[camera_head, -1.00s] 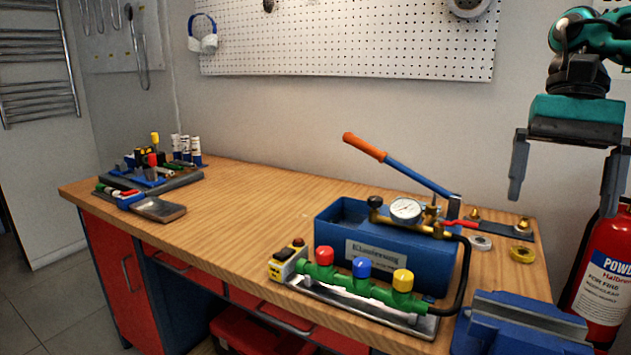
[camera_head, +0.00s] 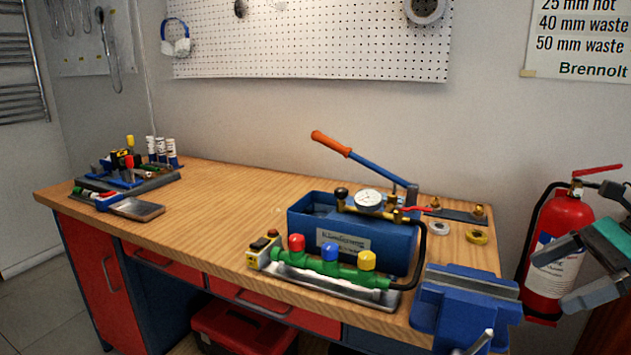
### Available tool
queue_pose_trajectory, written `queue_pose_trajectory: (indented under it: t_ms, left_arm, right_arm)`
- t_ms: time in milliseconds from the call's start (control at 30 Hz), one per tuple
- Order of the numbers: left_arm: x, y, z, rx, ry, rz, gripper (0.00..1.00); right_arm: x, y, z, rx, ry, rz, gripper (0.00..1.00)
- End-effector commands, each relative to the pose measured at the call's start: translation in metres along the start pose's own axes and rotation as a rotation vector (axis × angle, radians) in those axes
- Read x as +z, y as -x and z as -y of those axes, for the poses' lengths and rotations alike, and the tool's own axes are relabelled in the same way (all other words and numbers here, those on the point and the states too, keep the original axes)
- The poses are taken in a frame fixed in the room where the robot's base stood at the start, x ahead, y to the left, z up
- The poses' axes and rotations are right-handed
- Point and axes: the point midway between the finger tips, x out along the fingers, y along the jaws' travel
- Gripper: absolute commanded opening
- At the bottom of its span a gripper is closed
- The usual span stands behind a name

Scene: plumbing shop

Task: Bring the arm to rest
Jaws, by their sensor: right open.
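My right gripper (camera_head: 563,275) shows at the right edge of the head view. Its two grey fingers are apart and empty, pointing left, in front of the red fire extinguisher (camera_head: 563,232). It is beyond the right end of the workbench (camera_head: 225,215) and touches nothing on it that I can see. Most of the right arm is outside the picture. My left gripper is not in view.
On the bench stand a blue pressure test pump (camera_head: 400,249) with an orange-handled lever, a green manifold (camera_head: 318,265) on a tray, and a blue vise (camera_head: 465,300) at the right corner. A tool holder (camera_head: 150,186) stands at the left. The bench middle is clear.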

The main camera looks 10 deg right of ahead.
Motion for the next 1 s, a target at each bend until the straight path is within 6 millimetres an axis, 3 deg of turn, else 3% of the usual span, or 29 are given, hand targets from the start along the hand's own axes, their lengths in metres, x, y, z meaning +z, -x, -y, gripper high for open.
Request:
queue_pose_trajectory:
  t_ms: [33,200,367,500,700,833,933,967,1000]
  left_arm:
    - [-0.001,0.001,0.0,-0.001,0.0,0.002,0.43]
    - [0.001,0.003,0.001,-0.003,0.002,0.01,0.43]
    - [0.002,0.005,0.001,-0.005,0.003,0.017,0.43]
    - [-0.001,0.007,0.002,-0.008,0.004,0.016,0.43]
    - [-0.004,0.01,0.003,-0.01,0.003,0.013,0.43]
    - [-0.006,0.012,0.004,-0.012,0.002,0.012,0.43]
    - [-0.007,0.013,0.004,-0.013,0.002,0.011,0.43]
    - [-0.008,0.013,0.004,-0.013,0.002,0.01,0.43]
    - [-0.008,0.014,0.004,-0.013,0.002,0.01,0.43]
  right_arm:
    - [-0.019,-0.004,-0.004,-0.061,-0.136,0.069,1.0]
    - [-0.073,-0.028,-0.017,-0.233,-0.602,0.289,1.0]
    - [-0.119,-0.06,-0.038,-0.341,-1.064,0.518,1.0]
    - [-0.15,-0.097,-0.062,-0.388,-1.479,0.729,1.0]
    - [-0.174,-0.164,-0.107,-0.37,-2.087,1.038,1.0]
    - [-0.171,-0.214,-0.139,-0.299,-2.488,1.229,1.0]
    - [-0.159,-0.254,-0.164,-0.209,-2.789,1.359,1.0]
    - [-0.153,-0.264,-0.17,0.173,2.772,-1.344,1.0]
    - [-0.146,-0.278,-0.178,0.124,2.682,-1.289,1.0]
